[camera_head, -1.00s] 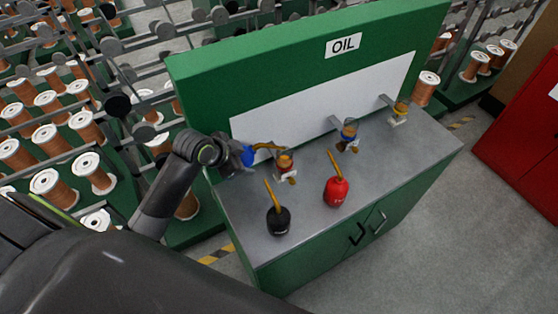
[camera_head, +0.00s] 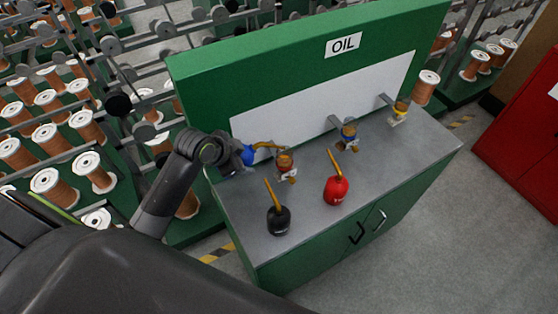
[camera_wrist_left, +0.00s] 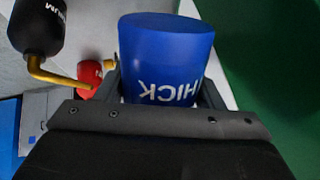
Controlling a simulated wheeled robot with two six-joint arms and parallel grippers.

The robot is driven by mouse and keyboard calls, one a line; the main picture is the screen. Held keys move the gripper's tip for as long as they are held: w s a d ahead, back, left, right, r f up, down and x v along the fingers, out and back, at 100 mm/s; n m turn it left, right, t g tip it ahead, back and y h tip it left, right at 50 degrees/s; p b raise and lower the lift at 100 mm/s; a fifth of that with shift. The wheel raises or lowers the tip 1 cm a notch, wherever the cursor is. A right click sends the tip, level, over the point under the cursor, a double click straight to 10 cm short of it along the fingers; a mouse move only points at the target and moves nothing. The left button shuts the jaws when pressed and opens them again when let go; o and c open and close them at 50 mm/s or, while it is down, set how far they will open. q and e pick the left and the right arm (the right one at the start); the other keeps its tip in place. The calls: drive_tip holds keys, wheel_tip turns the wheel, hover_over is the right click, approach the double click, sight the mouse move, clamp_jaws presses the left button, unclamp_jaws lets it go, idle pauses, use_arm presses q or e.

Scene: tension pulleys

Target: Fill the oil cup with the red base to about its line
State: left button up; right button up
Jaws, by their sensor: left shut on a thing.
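My left gripper (camera_head: 240,157) is shut on a blue oil can (camera_head: 249,155), held tilted at the left end of the bench. In the left wrist view the blue can (camera_wrist_left: 166,60) fills the middle, lettered THICK, between the fingers of my gripper (camera_wrist_left: 160,92). Its yellow spout (camera_head: 266,145) points right, its tip close to the top of the leftmost oil cup (camera_head: 285,162). This amber cup has a reddish base; its line and exact oil level are too small to read. My right gripper is not in view.
A black can (camera_head: 278,220) and a red can (camera_head: 336,189) stand on the grey bench top (camera_head: 305,212). A cup with blue (camera_head: 349,131) and one with yellow (camera_head: 401,110) stand further right. A green back panel (camera_head: 210,85) rises behind.

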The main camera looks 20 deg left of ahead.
use_arm(q)
drive_tip(key=shift+r+g+y+p, duration=0.35)
drive_tip(key=shift+r+p, duration=0.25)
drive_tip(key=shift+p, duration=0.4)
idle(0.7)
drive_tip(key=shift+d, duration=0.1)
drive_tip(key=shift+w+r+y+p, duration=0.1)
drive_tip(key=shift+r+y+p, duration=0.25)
drive_tip(key=shift+p, duration=0.7)
drive_tip(key=shift+r+g, duration=0.15)
drive_tip(key=shift+g, duration=0.1)
idle(0.4)
drive_tip(key=shift+d+r+g+y+p, duration=0.1)
drive_tip(key=shift+r+g+y+p, duration=0.25)
drive_tip(key=shift+p, duration=0.7)
idle(3.4)
